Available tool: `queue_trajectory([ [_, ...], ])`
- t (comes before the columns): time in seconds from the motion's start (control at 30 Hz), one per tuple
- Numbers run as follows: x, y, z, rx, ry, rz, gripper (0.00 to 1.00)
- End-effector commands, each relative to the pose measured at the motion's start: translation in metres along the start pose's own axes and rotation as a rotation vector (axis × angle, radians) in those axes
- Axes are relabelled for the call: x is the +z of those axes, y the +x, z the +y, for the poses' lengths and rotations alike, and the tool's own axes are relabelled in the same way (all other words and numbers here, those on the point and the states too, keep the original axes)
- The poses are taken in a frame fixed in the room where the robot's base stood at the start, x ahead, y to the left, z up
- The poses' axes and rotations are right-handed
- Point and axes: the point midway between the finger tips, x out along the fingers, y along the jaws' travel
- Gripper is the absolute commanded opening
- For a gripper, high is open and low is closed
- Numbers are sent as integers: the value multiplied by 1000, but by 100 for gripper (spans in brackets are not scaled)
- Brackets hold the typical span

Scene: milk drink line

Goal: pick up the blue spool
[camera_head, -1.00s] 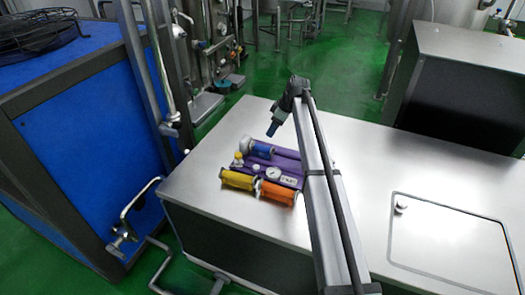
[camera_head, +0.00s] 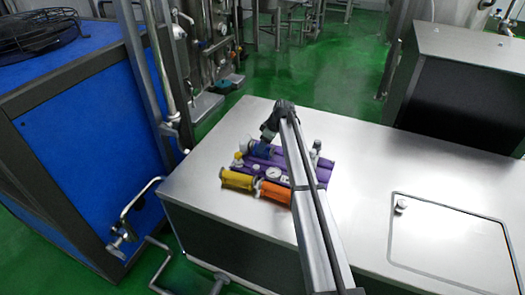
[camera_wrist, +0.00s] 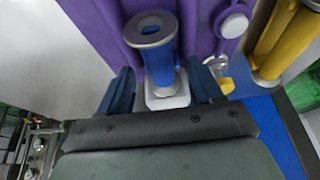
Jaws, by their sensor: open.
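The blue spool (camera_wrist: 162,66), with a grey flange and a hollow end, is on the purple rack (camera_wrist: 98,25) in the wrist view. A pale squarish piece shows at its near end. My gripper (camera_wrist: 160,88) is open, with one dark blue finger on each side of the spool's near end. I cannot tell whether either finger touches it. In the head view my gripper (camera_head: 264,143) is low over the rack's back left, at the blue spool (camera_head: 259,152), partly hiding it.
A yellow spool (camera_head: 237,180) and an orange spool (camera_head: 273,192) lie along the rack's front. A round white gauge (camera_head: 273,173) is on the rack. Grey fittings (camera_head: 315,149) stand at its right. The steel table (camera_head: 375,170) is clear to the right.

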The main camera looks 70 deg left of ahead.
Motion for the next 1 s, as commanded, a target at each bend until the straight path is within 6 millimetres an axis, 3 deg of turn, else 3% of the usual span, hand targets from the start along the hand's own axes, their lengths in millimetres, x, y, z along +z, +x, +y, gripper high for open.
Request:
queue_trajectory([
  [0.17,0,20,0,0,0,-1,65],
  [0.4,0,22,0,1,0,0,65],
  [1.0,0,21,0,1,0,0,7],
])
